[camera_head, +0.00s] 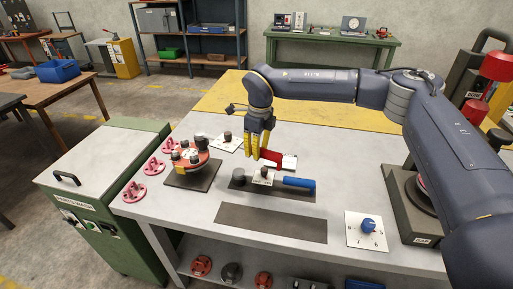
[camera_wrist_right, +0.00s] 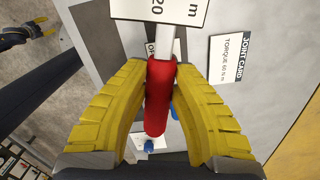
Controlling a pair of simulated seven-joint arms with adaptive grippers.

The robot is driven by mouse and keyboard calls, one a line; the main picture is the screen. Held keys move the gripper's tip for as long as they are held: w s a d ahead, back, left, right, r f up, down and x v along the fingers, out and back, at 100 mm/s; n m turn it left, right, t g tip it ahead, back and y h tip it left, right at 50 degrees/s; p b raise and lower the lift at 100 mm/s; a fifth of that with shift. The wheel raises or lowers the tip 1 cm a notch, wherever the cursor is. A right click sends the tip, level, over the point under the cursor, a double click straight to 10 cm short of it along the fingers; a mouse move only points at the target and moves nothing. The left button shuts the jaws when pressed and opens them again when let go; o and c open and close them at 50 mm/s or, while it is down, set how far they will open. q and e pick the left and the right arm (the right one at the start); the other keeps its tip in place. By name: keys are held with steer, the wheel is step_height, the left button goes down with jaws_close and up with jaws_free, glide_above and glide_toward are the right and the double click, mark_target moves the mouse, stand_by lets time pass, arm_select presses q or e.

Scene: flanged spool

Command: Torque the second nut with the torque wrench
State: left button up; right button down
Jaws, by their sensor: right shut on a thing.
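My right gripper (camera_head: 262,150) has its yellow fingers shut on the red handle (camera_head: 271,156) of a wrench. In the right wrist view the red handle (camera_wrist_right: 158,95) sits between the fingers, and its metal shaft runs up to a white tag partly reading "20" and "m". A second wrench with a blue handle (camera_head: 298,182) lies on a dark mat, with a white tag by its shaft. The flanged spool (camera_head: 187,154), with a reddish flange and dark nuts, stands on a dark plate to the left. A small yellow-and-dark shape, apparently my left gripper (camera_wrist_right: 43,27), shows in the wrist view.
An empty dark mat (camera_head: 270,223) is at the front. A dial plate (camera_head: 354,242) with a blue knob is at the right. Pink flanged parts (camera_head: 133,192) line the left edge.

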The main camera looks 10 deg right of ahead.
steer(key=shift+f, duration=0.95)
steer(key=shift+s+a+m, duration=1.2)
steer(key=shift+s+a, duration=0.45)
steer(key=shift+a, duration=0.15)
steer(key=shift+s+a+m, duration=0.4)
steer(key=shift+a, duration=0.25)
steer(key=shift+s+a+m, duration=0.4)
steer(key=shift+s+a, duration=0.05)
steer(key=shift+a, duration=0.25)
steer(key=shift+s+a+m, duration=0.4)
steer(key=shift+a, duration=0.25)
